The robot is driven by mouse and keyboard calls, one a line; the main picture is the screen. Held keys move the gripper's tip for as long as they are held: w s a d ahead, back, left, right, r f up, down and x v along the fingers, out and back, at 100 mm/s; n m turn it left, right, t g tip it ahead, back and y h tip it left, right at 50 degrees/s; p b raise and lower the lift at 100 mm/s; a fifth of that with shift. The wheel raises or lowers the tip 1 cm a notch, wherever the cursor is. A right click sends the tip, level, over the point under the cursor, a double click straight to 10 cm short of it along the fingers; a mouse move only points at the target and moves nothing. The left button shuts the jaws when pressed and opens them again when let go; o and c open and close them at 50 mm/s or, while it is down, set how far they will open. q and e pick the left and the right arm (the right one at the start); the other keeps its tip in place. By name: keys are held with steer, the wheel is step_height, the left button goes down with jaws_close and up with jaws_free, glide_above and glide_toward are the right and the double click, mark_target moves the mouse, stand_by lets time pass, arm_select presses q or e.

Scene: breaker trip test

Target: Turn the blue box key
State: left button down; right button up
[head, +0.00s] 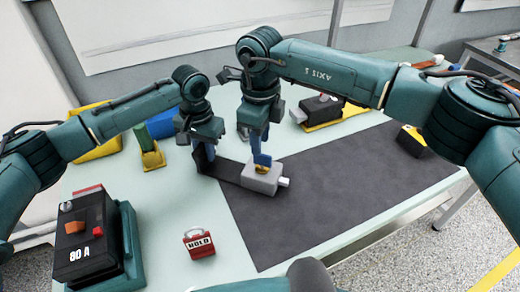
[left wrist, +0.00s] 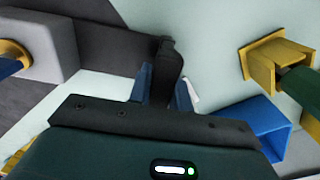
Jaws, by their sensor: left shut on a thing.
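A light grey box (head: 262,180) lies on the dark mat, with a yellow collar on top and a blue key (head: 263,159) standing in it. The box's corner also shows in the left wrist view (left wrist: 45,30). A flat dark bar (head: 225,171) runs left from the box to an upright dark end. My left gripper (head: 203,146) is shut on that upright end, which shows between its fingers in the left wrist view (left wrist: 165,85). My right gripper (head: 258,142) points down at the blue key, its fingertips close to it; whether they grip it is unclear.
A black device marked 80 A (head: 88,245) stands front left, near a red HOLD block (head: 198,243). A yellow holder (head: 152,158) stands behind left; another black device on a yellow base (head: 322,108) is at the back.

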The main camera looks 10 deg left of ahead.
step_height(320, 180, up, 7)
stand_by(0.3)
steer(key=shift+f, duration=0.1)
arm_select(q)
steer(key=c, duration=1.2)
jaws_free()
steer(key=shift+r, duration=0.1)
